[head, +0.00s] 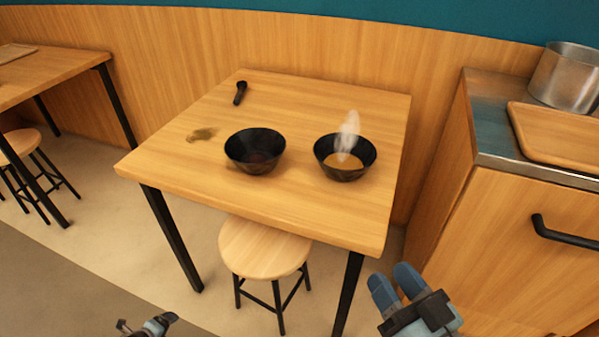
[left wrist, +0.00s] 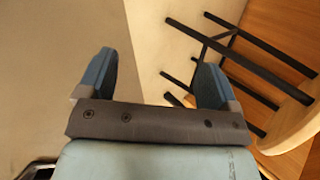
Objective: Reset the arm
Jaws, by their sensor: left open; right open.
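My right gripper (head: 396,285) is at the bottom right of the head view, in front of the table and apart from it. It is open and empty. My left gripper (head: 150,325) shows only in part at the bottom edge of the head view. In the left wrist view its two blue fingers (left wrist: 153,80) are spread with nothing between them, above bare floor. Both grippers are away from the bowls.
A wooden table (head: 330,215) holds a dark bowl (head: 255,151), a steaming bowl (head: 345,157) with tan contents, a black spoon-like utensil (head: 240,93) and a brown spill (head: 202,134). A stool (head: 264,248) stands at the front. A cabinet (head: 520,225) is at right.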

